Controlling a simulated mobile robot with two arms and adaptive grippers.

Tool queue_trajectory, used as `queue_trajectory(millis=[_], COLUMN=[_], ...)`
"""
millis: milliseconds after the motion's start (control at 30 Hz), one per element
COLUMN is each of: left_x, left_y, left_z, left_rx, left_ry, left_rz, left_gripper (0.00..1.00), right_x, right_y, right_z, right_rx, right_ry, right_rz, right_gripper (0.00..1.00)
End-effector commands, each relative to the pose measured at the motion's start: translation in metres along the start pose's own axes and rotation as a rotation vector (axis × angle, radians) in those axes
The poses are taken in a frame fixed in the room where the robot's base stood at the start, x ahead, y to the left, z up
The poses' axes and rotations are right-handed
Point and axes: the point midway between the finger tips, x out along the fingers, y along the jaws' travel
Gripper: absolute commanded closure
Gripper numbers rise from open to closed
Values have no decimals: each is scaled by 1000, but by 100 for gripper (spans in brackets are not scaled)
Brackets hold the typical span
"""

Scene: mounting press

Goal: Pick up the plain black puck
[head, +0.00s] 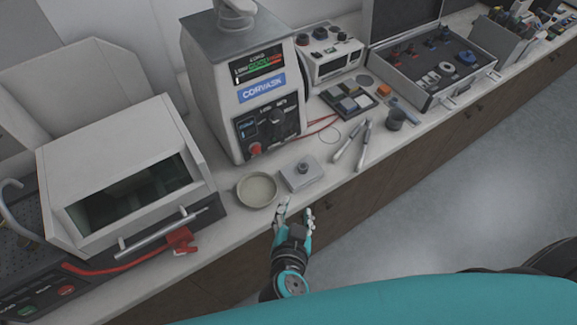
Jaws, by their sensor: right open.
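My right gripper (295,207) is at the front edge of the bench, fingers pointing away from me, open with nothing between them. Just beyond it a small dark round piece (303,168) sits on a grey square block (292,182); I cannot tell whether this is the plain black puck. A shallow round beige dish (256,191) stands to the left of the block. A dark cup-like cylinder (396,119) stands farther right. My left gripper is not in view.
The tall white press (210,80) stands behind the block. A glass-fronted cabinet (120,180) with a red strap is at left. Metal tools (362,140), a tray of squares (348,101) and an open case (425,75) lie right.

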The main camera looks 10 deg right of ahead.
Motion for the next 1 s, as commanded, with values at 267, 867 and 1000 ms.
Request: queue_trajectory(millis=[267,867,1000], left_x=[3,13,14], left_y=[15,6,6], left_z=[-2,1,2], left_rx=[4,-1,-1], left_ry=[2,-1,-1], left_rz=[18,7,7], left_gripper=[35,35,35], right_x=[36,124,145], right_y=[0,0,-2], right_z=[-12,-13,-15], right_rx=[26,24,23], right_ry=[27,22,24], right_rz=[6,5,6], right_gripper=[60,60,60])
